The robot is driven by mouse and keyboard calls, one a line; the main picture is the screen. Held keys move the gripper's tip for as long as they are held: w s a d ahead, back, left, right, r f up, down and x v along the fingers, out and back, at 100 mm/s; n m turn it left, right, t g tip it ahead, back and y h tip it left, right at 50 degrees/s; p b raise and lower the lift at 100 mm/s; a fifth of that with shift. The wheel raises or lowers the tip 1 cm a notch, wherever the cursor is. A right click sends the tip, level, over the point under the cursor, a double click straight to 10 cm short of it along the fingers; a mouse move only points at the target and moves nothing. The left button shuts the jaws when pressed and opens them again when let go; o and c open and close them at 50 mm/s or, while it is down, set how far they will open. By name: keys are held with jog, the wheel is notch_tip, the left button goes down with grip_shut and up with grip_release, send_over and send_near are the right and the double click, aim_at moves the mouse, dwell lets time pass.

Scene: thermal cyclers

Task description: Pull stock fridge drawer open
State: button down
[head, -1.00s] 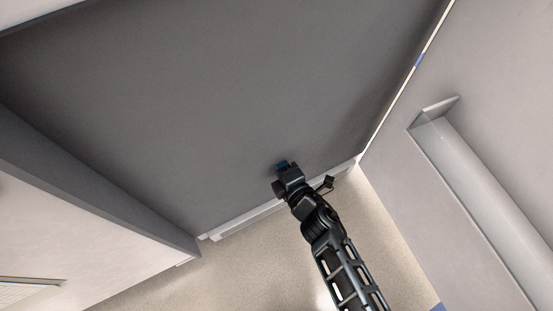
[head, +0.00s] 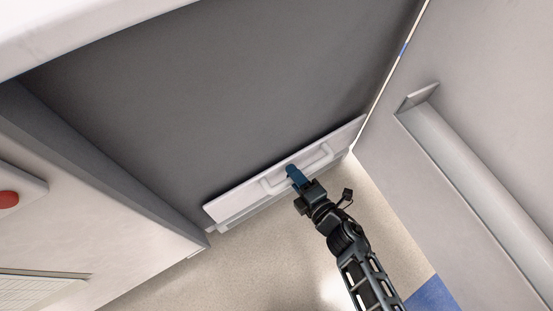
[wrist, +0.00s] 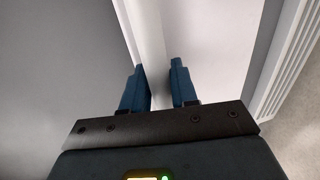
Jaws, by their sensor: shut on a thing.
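The stock fridge drawer (head: 238,197) is a light grey panel at the foot of a dark grey front. It stands a little forward of that front in the head view. Its pale bar handle (head: 320,158) runs along the panel. My gripper (head: 292,172) has blue fingers and is at the middle of the handle. In the wrist view my gripper (wrist: 158,85) is shut on the handle (wrist: 147,35), which passes between the two fingers. The drawer's inside cannot be seen.
A light cabinet side with a ledge (head: 465,185) stands close on the right. Another cabinet (head: 90,220) with a red button (head: 8,199) stands on the left. Beige floor (head: 240,270) is clear in front of the drawer.

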jog(key=f+p+v, duration=0.1)
jog(key=f+v, duration=0.1)
jog(key=v, duration=1)
jog(key=shift+s+d+f, duration=0.25)
jog(key=shift+s, duration=0.1)
jog(key=c, duration=1)
grip_release()
jog(key=p+v, duration=0.1)
jog(key=v, duration=0.6)
jog(key=shift+s+d+p, duration=0.2)
jog(key=shift+s+p, duration=0.1)
jog(key=shift+p, duration=0.05)
jog(key=shift+r, duration=0.15)
